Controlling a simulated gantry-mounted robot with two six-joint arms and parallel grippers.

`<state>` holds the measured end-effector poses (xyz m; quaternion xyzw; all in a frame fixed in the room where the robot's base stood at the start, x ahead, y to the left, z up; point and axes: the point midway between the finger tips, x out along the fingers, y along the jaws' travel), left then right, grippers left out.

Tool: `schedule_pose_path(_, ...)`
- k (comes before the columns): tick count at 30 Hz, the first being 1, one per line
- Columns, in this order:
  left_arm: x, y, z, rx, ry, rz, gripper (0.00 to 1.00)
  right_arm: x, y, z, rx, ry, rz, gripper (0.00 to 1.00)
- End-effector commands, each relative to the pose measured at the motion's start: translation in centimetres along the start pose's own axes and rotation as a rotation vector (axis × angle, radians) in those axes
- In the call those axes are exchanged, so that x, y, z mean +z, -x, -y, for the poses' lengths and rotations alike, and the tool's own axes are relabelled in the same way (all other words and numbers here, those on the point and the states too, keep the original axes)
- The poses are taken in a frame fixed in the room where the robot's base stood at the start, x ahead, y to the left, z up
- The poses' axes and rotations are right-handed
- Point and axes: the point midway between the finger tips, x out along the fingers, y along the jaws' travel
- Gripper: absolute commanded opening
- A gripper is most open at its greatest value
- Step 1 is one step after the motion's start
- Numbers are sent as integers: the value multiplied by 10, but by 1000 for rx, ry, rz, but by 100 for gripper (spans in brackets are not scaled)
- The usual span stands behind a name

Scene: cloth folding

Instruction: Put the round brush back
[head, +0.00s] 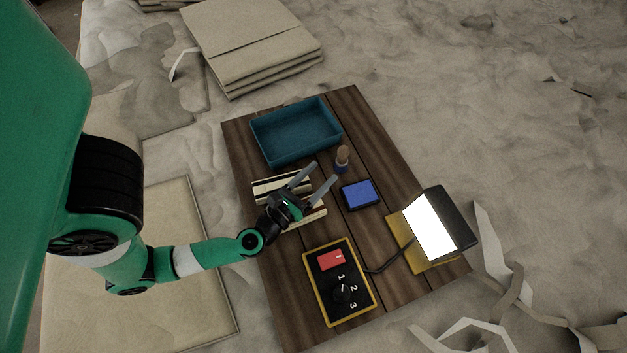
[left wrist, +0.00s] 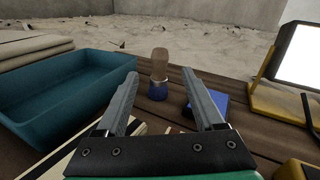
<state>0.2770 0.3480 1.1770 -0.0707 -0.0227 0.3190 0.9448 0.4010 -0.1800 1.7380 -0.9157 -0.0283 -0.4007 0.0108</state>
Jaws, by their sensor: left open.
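The round brush (head: 342,158) stands upright on the wooden table, with a tan top and a blue lower part. It also shows in the left wrist view (left wrist: 159,72), ahead of the fingers and between them. My left gripper (head: 321,173) is open and empty. Its fingertips point toward the brush and are apart from it. A blue square pad or box (head: 360,194) lies just beside the brush. A cream and dark striped holder (head: 268,188) lies partly hidden under my left gripper. My right gripper is not in view.
A teal open tray (head: 297,133) sits at the far end of the table (head: 372,124). A lit lamp panel (head: 430,226) on a yellow base stands at the right. A yellow-edged control box (head: 340,282) with a red button and numbers lies in front.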

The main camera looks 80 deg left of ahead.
Motion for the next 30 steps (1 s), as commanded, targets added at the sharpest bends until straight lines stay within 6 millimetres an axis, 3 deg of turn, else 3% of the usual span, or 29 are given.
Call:
schedule_pose_path(7, 0, 22, 0, -2, 0, 0, 70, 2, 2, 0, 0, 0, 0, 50)
schedule_pose_path(22, 6, 19, 7, -17, -14, 18, 70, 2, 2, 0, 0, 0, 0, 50)
schedule_pose_path(26, 40, 0, 51, -115, -116, 125, 70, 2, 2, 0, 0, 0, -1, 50)
schedule_pose_path(29, 106, -21, 124, -245, -337, 350, 70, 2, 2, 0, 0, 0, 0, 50)
schedule_pose_path(30, 141, -24, 158, -284, -469, 478, 70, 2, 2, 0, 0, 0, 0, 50)
